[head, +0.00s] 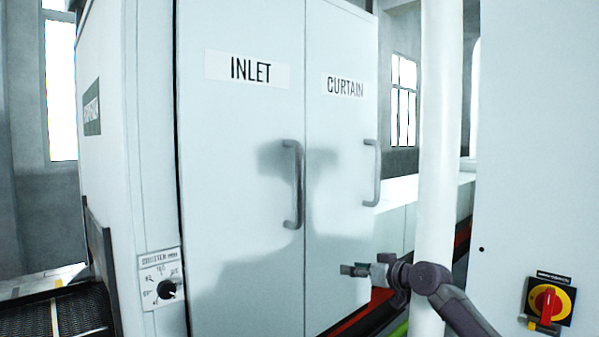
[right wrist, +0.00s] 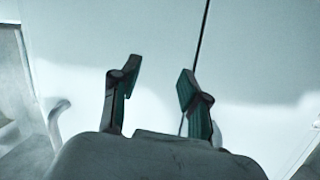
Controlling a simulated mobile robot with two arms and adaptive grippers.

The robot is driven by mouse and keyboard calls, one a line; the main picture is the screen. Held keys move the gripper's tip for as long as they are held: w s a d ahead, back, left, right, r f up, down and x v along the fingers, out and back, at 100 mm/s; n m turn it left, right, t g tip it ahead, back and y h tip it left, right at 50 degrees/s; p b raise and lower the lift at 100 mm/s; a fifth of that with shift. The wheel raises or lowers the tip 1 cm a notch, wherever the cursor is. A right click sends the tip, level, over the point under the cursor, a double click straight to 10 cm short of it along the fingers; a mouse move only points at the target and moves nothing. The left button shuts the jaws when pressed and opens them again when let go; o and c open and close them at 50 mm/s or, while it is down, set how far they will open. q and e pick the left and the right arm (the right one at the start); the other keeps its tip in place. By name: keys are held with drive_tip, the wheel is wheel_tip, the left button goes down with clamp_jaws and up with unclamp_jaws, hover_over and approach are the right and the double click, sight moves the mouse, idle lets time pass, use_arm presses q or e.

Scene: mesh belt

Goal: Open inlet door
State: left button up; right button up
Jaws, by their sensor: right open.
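The inlet door (head: 225,150) is a pale panel labelled INLET, standing shut against the curtain door (head: 335,120). A dark grey vertical handle (head: 299,185) is fixed near its right edge. My right gripper (head: 352,270) is right of and below this handle, apart from it, in front of the lower curtain door. In the right wrist view its two fingers (right wrist: 152,90) are spread with nothing between them. A dark door seam (right wrist: 201,50) runs behind them. My left gripper is in neither view.
The curtain door has its own grey handle (head: 376,172). A white vertical post (head: 436,120) stands at the right, close to my right arm. A red and yellow rotary switch (head: 547,302) is on the right cabinet. A mesh belt (head: 75,312) lies at the lower left.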

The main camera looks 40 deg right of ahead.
drive_tip(key=s+a+r+n+t+y, duration=0.1)
drive_tip(key=s+a+r+n+y, duration=0.15)
drive_tip(key=r, duration=0.55)
drive_tip(key=s+a+r+n+y+p, duration=0.15)
drive_tip(key=a+r, duration=0.25)
drive_tip(key=r, duration=0.4)
drive_tip(key=s+a+r+n+t+y, duration=0.1)
drive_tip(key=s+a+r, duration=0.2)
drive_tip(key=r, duration=0.5)
drive_tip(key=p+x, duration=1)
drive_tip(key=x, duration=0.3)
drive_tip(key=shift+r+p, duration=0.1)
drive_tip(key=shift+p, duration=0.3)
drive_tip(key=shift+w+a, duration=0.1)
drive_tip(key=shift+w, duration=0.35)
clamp_jaws()
